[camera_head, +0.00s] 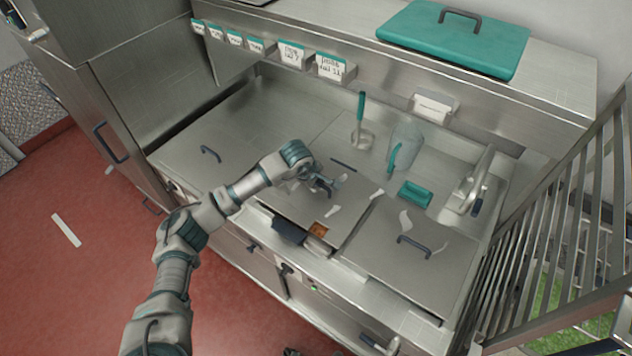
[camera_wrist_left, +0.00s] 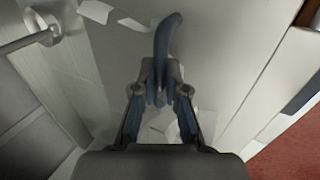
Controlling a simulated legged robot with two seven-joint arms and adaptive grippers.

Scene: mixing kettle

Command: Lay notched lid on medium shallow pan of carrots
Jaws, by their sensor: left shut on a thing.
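The notched lid (camera_head: 283,205) is a flat grey metal sheet in the middle of the counter in the head view. My left gripper (camera_head: 322,185) is over it and shut on its dark blue handle. In the left wrist view the curved blue handle (camera_wrist_left: 165,38) stands between the fingers (camera_wrist_left: 160,90). At the lid's front right, orange carrots (camera_head: 318,229) show through a small gap. The lid hides the rest of the pan, and I cannot tell whether it rests flat on the rim. My right gripper is not in view.
Handled metal lids lie left (camera_head: 190,150) and right (camera_head: 400,265). Behind are a green-handled utensil (camera_head: 361,125), a clear jug (camera_head: 405,140) and a green block (camera_head: 415,194). A teal lid (camera_head: 455,40) lies on the upper shelf. Metal railing (camera_head: 560,230) stands right. White scraps lie around.

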